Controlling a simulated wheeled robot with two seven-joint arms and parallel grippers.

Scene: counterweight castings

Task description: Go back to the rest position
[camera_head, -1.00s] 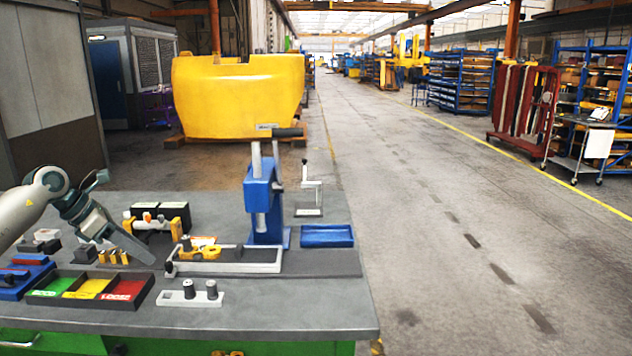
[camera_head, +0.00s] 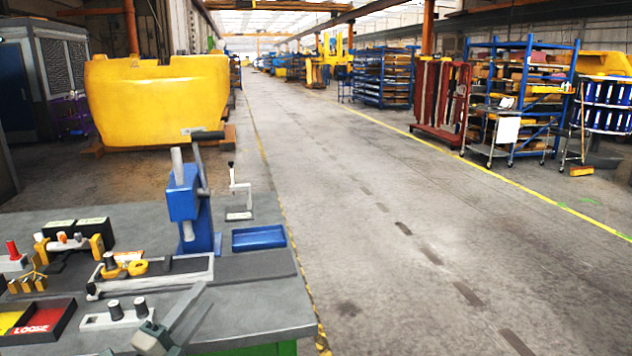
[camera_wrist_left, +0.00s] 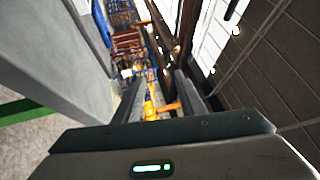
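My left gripper (camera_head: 206,297) is low in the head view, near the front part of the grey workbench (camera_head: 262,310). Its two fingers point up and to the right. In the left wrist view the fingers of the left gripper (camera_wrist_left: 160,88) stand apart with nothing held between them; only the distant hall shows in the gap. My right gripper is in neither view.
The bench holds a blue press (camera_head: 186,205), a blue tray (camera_head: 259,238), a light fixture block (camera_head: 110,318) with dark knobs and a red-yellow bin (camera_head: 45,325). A yellow casting (camera_head: 155,100) stands behind. The aisle floor (camera_head: 400,240) at right is clear.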

